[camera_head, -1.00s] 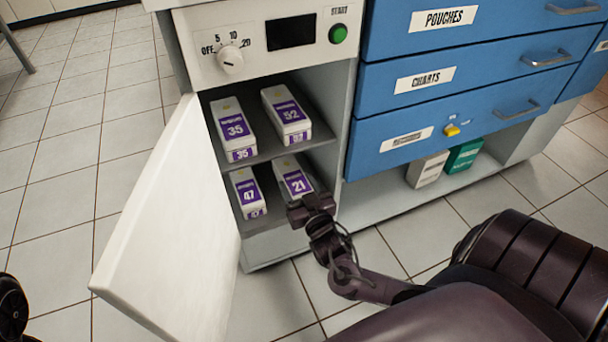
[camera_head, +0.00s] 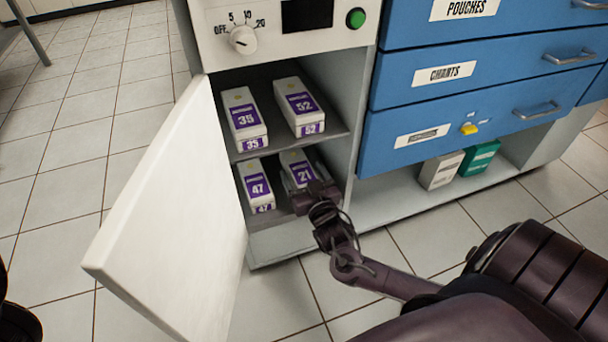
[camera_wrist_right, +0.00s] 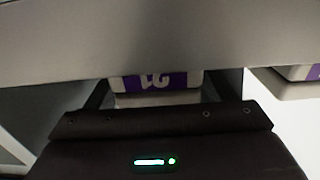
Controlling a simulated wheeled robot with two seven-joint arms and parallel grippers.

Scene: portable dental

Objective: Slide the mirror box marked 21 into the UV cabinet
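The white mirror box 21 (camera_head: 295,164), with a purple label, lies at the right of the UV cabinet's (camera_head: 206,48) lower level, beside box 47. My right gripper (camera_head: 306,187) is at its near end and hides that end in the head view. In the right wrist view, box 21 (camera_wrist_right: 158,82) shows between my right gripper's fingers (camera_wrist_right: 158,98), one on each side. I cannot tell whether they press on it. My left gripper is not in view.
Box 47 (camera_head: 257,187) is left of box 21. Boxes 35 (camera_head: 243,117) and 52 (camera_head: 299,105) lie on the shelf above. The cabinet door (camera_head: 175,220) stands open at the left. Blue drawers (camera_head: 450,75) stand at the right.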

